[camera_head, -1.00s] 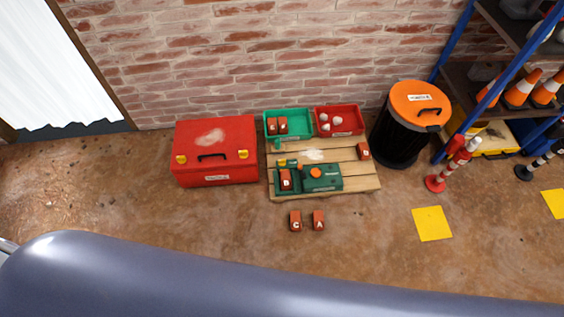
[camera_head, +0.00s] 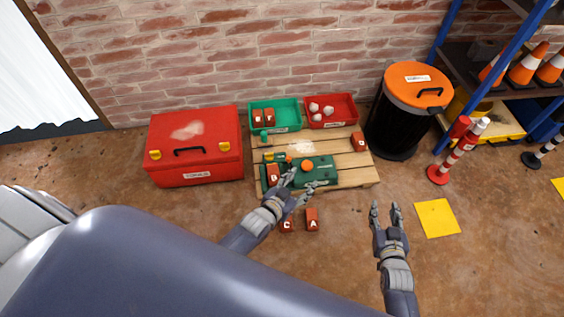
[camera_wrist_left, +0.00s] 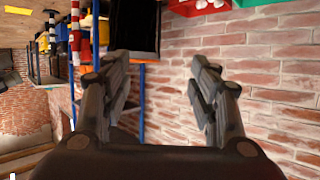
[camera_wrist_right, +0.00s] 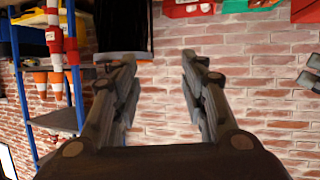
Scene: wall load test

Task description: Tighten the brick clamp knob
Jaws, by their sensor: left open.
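The green clamp (camera_head: 322,174) sits on a wooden pallet (camera_head: 348,178). An orange round knob (camera_head: 308,165) is on its top. A red brick marked D (camera_head: 273,174) sits at the clamp's left end. My left gripper (camera_head: 305,179) appears in front of the clamp in the head view, overlapping its front edge. Its fingers are apart with nothing between them; contact with the clamp cannot be told. The left wrist view shows its spread fingers (camera_wrist_left: 158,75) against the brick wall. My right gripper (camera_head: 385,207) is open and empty, right of the pallet over the floor.
Bricks C (camera_head: 287,225) and A (camera_head: 312,220) lie on the floor in front of the pallet. A green bin (camera_head: 287,125) and red bin (camera_head: 345,123) stand behind, a red toolbox (camera_head: 195,165) left, and a black drum (camera_head: 397,130) right. A yellow floor square (camera_head: 436,218) lies to the right.

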